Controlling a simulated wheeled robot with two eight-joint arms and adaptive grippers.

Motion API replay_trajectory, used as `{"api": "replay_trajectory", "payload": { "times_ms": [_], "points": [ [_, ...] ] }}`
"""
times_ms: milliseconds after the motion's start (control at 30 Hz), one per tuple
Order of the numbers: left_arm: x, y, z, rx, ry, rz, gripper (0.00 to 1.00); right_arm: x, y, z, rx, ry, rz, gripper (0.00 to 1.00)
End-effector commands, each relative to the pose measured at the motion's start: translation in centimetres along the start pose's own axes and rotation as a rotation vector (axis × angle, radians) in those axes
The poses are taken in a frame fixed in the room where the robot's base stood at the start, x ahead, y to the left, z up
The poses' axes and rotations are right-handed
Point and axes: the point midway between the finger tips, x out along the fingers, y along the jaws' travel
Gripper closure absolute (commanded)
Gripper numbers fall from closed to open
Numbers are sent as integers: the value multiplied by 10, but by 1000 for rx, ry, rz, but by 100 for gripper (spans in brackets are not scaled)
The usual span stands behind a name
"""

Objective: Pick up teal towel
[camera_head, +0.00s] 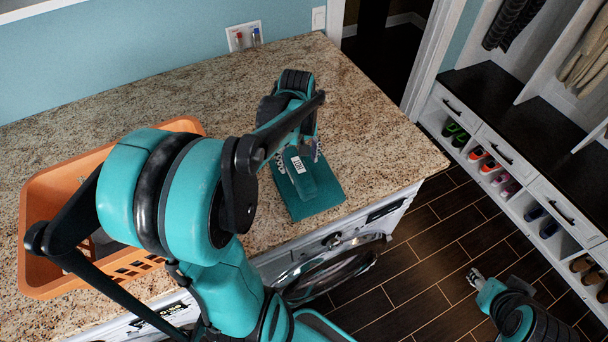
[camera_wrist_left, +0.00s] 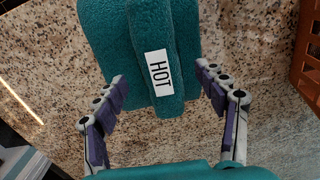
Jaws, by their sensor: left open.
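The teal towel (camera_head: 318,200) lies on the speckled stone counter near its front edge. A raised teal strip with a white "HOT" label runs along its top; it also shows in the left wrist view (camera_wrist_left: 190,35). My left gripper (camera_head: 298,160) is over the towel. In the left wrist view my left gripper (camera_wrist_left: 162,82) is open, with a finger on each side of the labelled strip and nothing gripped. Whether the fingertips touch the towel, I cannot tell. My right gripper (camera_head: 475,278) is low over the floor at the lower right, its jaw state unclear.
An orange basket (camera_head: 38,240) stands on the counter to the left, partly hidden by my left arm. A front-loading washer (camera_head: 335,268) is below the counter. A shoe bench (camera_head: 520,165) stands at the right. The counter's back right is clear.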

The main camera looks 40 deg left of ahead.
Motion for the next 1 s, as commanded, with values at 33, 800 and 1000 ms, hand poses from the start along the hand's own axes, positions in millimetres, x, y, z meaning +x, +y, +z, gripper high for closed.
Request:
{"api": "replay_trajectory", "payload": {
  "times_ms": [33,800,1000],
  "points": [
    [9,-1,1,0,0,0,28,0,0,0,0,0,0,60],
    [32,-1,2,1,0,0,100,1,0,1,0,0,0,60],
    [31,-1,2,2,0,1,100,1,0,1,0,0,0,60]
  ]
}}
